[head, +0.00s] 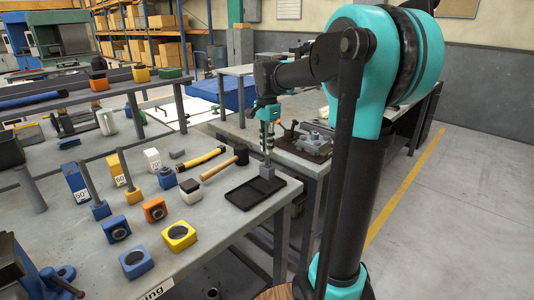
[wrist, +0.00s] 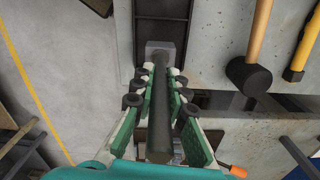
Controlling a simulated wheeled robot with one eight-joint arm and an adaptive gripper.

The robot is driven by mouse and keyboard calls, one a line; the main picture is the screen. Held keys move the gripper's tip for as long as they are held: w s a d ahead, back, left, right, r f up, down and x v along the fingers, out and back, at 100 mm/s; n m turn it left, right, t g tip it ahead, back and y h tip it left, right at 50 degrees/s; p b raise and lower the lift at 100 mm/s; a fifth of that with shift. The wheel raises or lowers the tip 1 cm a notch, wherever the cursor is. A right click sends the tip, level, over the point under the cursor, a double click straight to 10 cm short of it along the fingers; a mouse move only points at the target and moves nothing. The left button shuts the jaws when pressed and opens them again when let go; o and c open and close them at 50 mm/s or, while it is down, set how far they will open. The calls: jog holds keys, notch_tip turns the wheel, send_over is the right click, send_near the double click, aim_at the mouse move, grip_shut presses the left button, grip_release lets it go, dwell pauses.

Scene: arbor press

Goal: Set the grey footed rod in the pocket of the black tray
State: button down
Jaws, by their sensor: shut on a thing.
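My gripper (head: 268,112) is shut on the upper part of the grey footed rod (head: 267,140), which hangs upright with its foot down. In the wrist view the rod (wrist: 163,110) runs between the green pads of my gripper (wrist: 163,92), and its square grey foot (wrist: 160,49) shows beyond them. The black tray (head: 242,202) lies on the grey bench near its right edge. The foot is over the far right end of the tray; I cannot tell whether it touches. In the wrist view the foot covers one end of the tray (wrist: 162,26).
A black-headed mallet (head: 241,153) and a yellow-handled hammer (head: 205,158) lie just behind the tray. Orange (head: 154,209), yellow (head: 179,236) and blue (head: 136,261) blocks stand to its left. Two blue-and-orange based rods stand farther left. A metal fixture (head: 312,143) sits behind.

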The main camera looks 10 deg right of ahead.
aim_at(267, 158)
jog(key=shift+f, duration=1.6)
jog(key=c, duration=1.5)
grip_release()
jog(key=shift+c, duration=0.2)
notch_tip(267, 158, up, 12)
jog(key=shift+r, duration=0.1)
